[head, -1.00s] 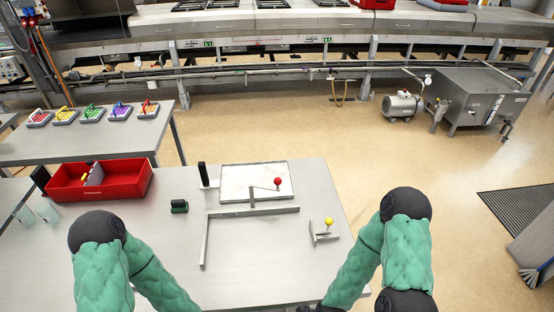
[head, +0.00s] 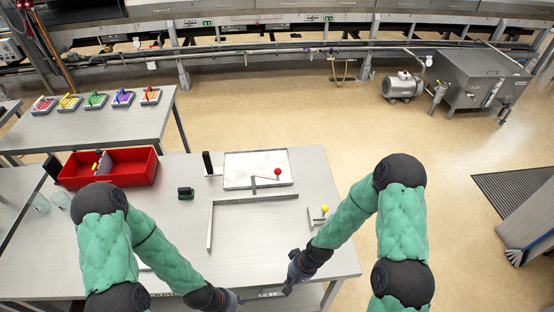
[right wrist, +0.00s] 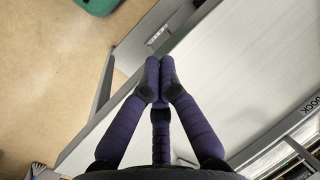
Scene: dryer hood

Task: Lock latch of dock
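A lever with a red knob (head: 277,171) lies over a pale flat plate (head: 240,165) on the near table. A small bracket with a yellow knob (head: 325,209) sits at the table's right side. A grey L-shaped rail (head: 230,199) lies in front of the plate. I cannot tell which knob belongs to the dock latch. My right gripper (head: 290,287) is at the table's front edge, well short of both knobs. In the right wrist view its fingertips (right wrist: 160,68) meet with nothing visible between them. My left gripper (head: 236,302) is low at the front edge; its fingers are unclear.
A red bin (head: 140,172), a black upright post (head: 207,162) and a small dark green block (head: 186,193) stand on the table's left part. A back table (head: 60,140) holds several coloured items. The table (head: 270,240) is clear between the rail and its front edge.

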